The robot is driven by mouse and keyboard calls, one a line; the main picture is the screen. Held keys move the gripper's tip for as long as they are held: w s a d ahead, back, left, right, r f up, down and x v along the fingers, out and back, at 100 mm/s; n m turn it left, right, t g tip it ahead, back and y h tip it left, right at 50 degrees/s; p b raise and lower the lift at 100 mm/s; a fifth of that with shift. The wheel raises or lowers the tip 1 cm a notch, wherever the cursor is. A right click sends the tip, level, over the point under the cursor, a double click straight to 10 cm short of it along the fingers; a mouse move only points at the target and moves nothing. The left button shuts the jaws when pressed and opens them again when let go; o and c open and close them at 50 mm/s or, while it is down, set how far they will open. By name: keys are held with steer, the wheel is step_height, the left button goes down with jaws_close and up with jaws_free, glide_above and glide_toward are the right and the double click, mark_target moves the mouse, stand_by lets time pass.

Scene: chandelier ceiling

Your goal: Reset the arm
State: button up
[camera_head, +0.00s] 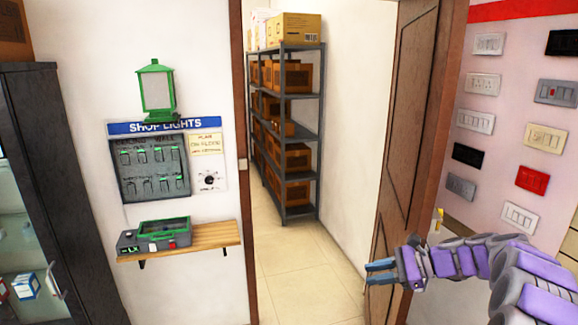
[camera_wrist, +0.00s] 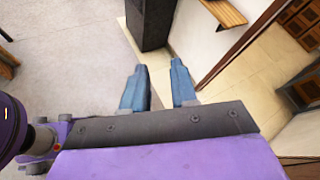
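My gripper (camera_head: 380,272) is at the lower right of the head view, at the end of my purple and grey arm, in front of the open brown door. In the wrist view my gripper (camera_wrist: 160,88) shows two blue fingers standing apart, with a clear gap between them. Nothing is held between the fingers. Pale floor shows beyond them.
A wooden shelf (camera_head: 208,236) with a green-trimmed device (camera_head: 160,232) juts from the wall under a switch panel (camera_head: 152,166). A dark cabinet (camera_head: 45,150) stands left. The brown door (camera_head: 408,130) is open onto a room with box-filled metal shelving (camera_head: 301,212). Floor in the doorway is clear.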

steer(key=s+a+f+n+g+h+b, duration=0.1)
steer(key=s+a+n+g+h, duration=0.25)
steer(key=s+a, duration=0.55)
steer(key=s+a+n+g+h+b, duration=0.2)
steer(key=s+a+n, duration=0.3)
steer(key=s, duration=0.7)
steer(key=s+d+f+n+h, duration=0.1)
steer(key=s+f+n+h, duration=0.1)
steer(key=s, duration=0.5)
steer(key=s+d+f+n+h+b, duration=0.1)
steer(key=s+d+f+n+h, duration=0.1)
steer(key=s, duration=0.6)
steer(key=s+d+f+n+h+b, duration=0.1)
steer(key=s+d+f+n+h, duration=0.1)
steer(key=s, duration=0.6)
steer(key=shift+d+f+n+h, duration=0.25)
steer(key=shift+f+n+h, duration=0.3)
steer(key=shift+n, duration=0.7)
steer(key=shift+a+f, duration=0.1)
